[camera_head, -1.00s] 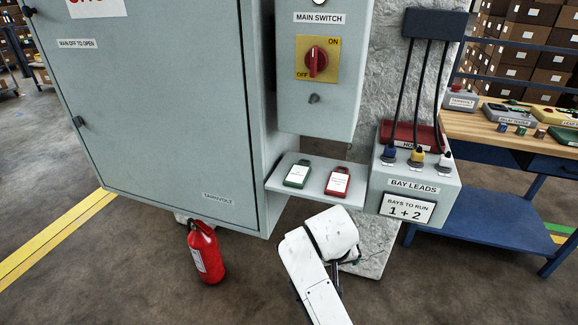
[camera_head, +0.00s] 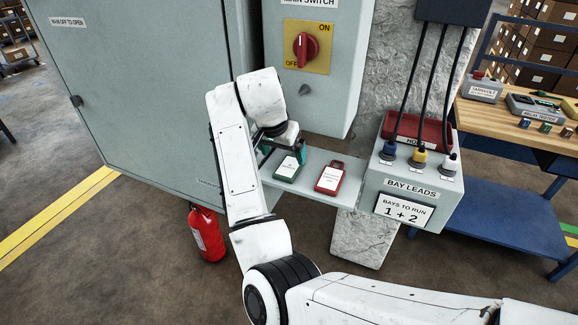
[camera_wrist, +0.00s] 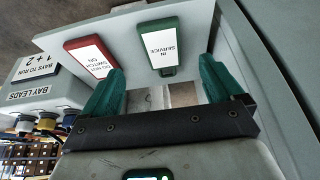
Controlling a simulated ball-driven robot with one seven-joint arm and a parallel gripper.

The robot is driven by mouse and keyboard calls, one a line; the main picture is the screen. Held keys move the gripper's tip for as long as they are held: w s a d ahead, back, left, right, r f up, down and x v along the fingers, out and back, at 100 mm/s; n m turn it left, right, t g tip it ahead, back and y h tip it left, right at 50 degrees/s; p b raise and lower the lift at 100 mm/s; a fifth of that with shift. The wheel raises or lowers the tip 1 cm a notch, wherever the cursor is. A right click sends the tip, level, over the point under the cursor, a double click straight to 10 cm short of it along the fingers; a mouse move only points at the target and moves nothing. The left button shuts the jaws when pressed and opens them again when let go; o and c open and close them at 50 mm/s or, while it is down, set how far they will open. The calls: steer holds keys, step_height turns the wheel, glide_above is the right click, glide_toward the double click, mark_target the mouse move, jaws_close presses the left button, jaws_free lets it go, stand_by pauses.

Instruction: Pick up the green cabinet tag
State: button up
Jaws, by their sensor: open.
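The green cabinet tag (camera_head: 287,169), with a white label, lies on the grey shelf (camera_head: 318,158) below the main switch box. In the wrist view the green tag (camera_wrist: 168,67) reads "IN SERVICE". My gripper (camera_head: 282,151) is open and empty above the back end of the green tag. In the wrist view my gripper (camera_wrist: 160,78) has its two teal fingers apart, one on each side of the tag's near end. I cannot tell the exact height of the fingertips above the shelf.
A red tag (camera_head: 330,178) lies to the right on the same shelf; it also shows in the wrist view (camera_wrist: 78,45). The bay leads box (camera_head: 412,186) stands right of the shelf. The cabinet (camera_head: 150,110) is close on the left. A fire extinguisher (camera_head: 207,235) stands below.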

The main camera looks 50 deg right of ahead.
mark_target(287, 169)
steer(key=shift+p+x, duration=0.5)
steer(key=shift+x, duration=3.2)
steer(key=shift+a, duration=0.15)
steer(key=c, duration=1.1)
steer(key=shift+c, duration=0.2)
steer(key=shift+r, duration=0.1)
steer(key=shift+r, duration=0.3)
step_height(287, 169, up, 2)
steer(key=shift+w+b, duration=0.1)
steer(key=shift+b, duration=0.35)
steer(key=s+a+r, duration=0.7)
steer(key=s+r, duration=0.3)
steer(key=s, duration=0.1)
steer(key=shift+s+a+p, duration=0.35)
steer(key=shift+s+p, duration=0.05)
steer(key=shift+p, duration=0.05)
